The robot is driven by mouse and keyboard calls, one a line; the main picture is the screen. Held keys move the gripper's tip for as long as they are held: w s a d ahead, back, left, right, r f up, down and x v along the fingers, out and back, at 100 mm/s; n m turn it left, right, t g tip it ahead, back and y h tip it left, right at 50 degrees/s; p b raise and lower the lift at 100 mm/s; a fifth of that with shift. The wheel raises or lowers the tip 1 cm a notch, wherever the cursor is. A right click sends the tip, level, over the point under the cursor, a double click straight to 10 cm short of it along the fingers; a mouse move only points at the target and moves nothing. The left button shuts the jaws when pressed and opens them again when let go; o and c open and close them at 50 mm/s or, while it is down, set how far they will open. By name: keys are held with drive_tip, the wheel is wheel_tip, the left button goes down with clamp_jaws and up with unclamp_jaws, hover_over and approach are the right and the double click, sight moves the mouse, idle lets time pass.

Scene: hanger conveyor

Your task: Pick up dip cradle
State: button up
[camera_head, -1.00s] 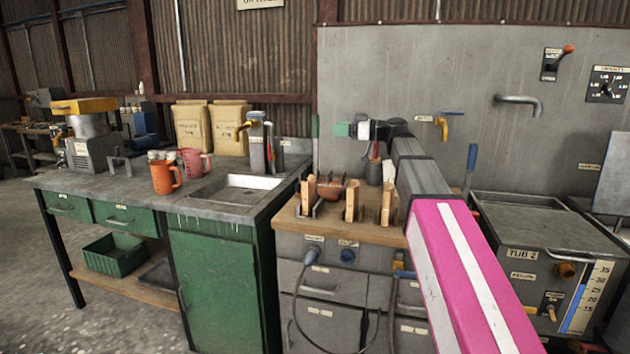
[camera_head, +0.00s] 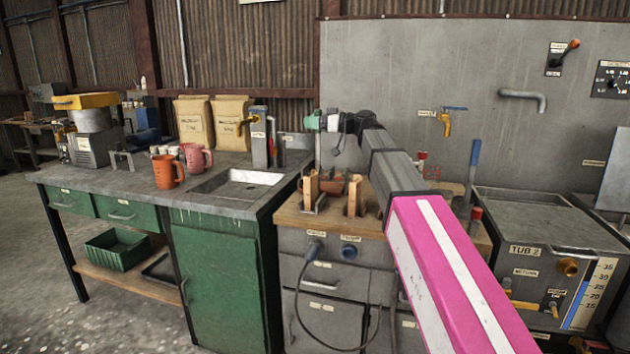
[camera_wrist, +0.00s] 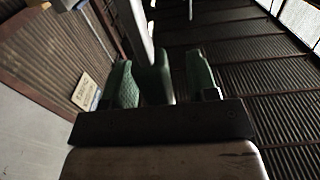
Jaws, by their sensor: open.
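My gripper (camera_head: 322,121) is at the far end of my arm, in front of the grey panel and above the back of the wooden-topped bench (camera_head: 330,222). In the wrist view my gripper (camera_wrist: 162,80) has its green-padded fingers apart, with a pale bar rising in front of them that I cannot identify. A reddish-brown piece (camera_head: 334,186) lies among upright wooden blocks (camera_head: 311,188) on the bench. I cannot tell whether this is the dip cradle. My arm hides the right part of the bench top.
To the left, a table (camera_head: 90,176) holds an orange mug (camera_head: 168,172), a pink mug (camera_head: 196,159), paper sacks (camera_head: 232,125) and a sink (camera_head: 236,184). Tub 2 (camera_head: 530,235) is at right. A yellow tap (camera_head: 446,124) and a grey spout (camera_head: 522,99) stick out of the panel.

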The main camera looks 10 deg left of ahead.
drive_tip(key=shift+a, duration=0.15)
drive_tip(key=shift+c, duration=0.3)
clamp_jaws()
drive_tip(key=shift+r, duration=0.15)
wheel_tip(320, 180, up, 10)
idle(0.5)
